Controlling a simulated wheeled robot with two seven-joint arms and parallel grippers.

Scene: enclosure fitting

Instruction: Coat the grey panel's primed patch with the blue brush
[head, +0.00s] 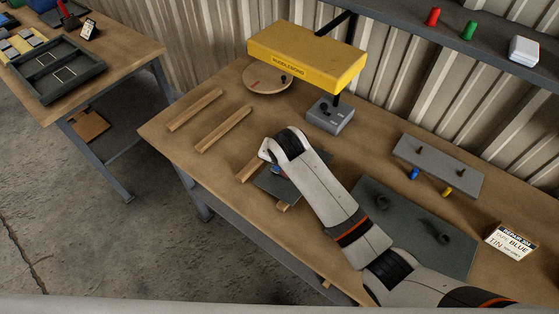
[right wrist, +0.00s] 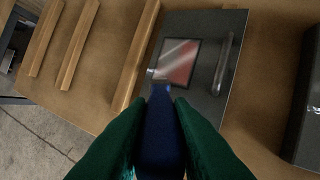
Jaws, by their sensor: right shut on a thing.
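The grey panel (right wrist: 205,95) lies on wooden strips on the bench, with a bar handle (right wrist: 222,62) on its right side. It shows partly under my arm in the head view (head: 266,185). Its dark-framed patch (right wrist: 180,60) looks dull red with a pale streaked area towards the left. My right gripper (right wrist: 162,115) has green fingers shut on the dark blue brush (right wrist: 162,135). The brush tip is at the patch's lower left edge; I cannot tell whether it touches. In the head view my wrist hides most of the brush. My left gripper is not in view.
A yellow lamp hood (head: 308,58) overhangs the bench back, above a round wooden disc (head: 262,80) and a grey control box (head: 330,115). Bare wooden strips (head: 223,130) lie left.

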